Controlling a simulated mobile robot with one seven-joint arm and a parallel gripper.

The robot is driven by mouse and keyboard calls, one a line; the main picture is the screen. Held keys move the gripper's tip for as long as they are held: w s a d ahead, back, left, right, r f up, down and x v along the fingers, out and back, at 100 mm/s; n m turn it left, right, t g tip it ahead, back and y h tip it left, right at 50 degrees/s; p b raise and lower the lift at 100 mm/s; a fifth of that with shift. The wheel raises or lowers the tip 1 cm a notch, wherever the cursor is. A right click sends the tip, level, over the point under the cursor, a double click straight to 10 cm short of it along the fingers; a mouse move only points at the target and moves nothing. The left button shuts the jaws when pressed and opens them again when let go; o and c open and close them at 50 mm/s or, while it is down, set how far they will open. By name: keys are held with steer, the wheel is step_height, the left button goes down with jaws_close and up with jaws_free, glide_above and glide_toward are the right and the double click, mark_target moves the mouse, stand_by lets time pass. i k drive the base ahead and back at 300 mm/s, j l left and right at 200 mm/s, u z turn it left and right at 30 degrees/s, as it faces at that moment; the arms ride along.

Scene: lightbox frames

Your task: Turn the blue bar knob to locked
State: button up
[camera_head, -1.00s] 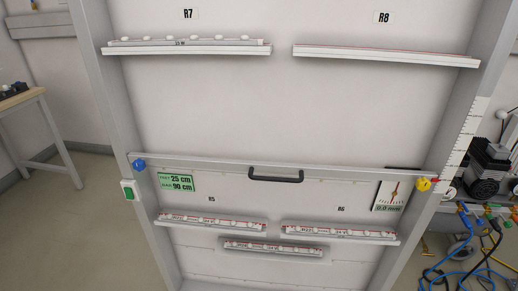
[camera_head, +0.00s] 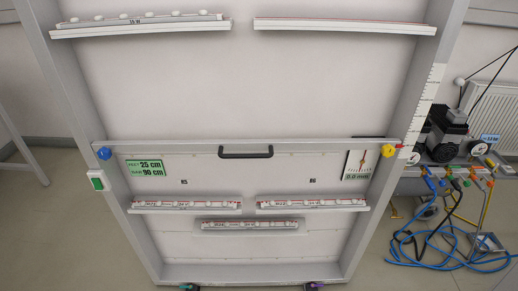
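The blue knob (camera_head: 104,153) sits at the left end of the grey horizontal bar (camera_head: 200,146), on the left post of the white frame. It is small in the view, and I cannot tell which way it points. A yellow knob (camera_head: 388,151) sits at the bar's right end. A black handle (camera_head: 246,152) is fixed on the middle of the bar. My gripper is not in view.
A green switch (camera_head: 97,180) is on the left post below the blue knob. Several light strips rest on ledges (camera_head: 185,207). Blue hoses (camera_head: 440,250) and a dark pump (camera_head: 448,130) are at the right.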

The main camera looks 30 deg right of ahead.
mark_target(105, 153)
steer(key=i+u, duration=0.2)
steer(key=u, duration=0.15)
steer(key=i+u, duration=0.15)
steer(key=u, duration=0.25)
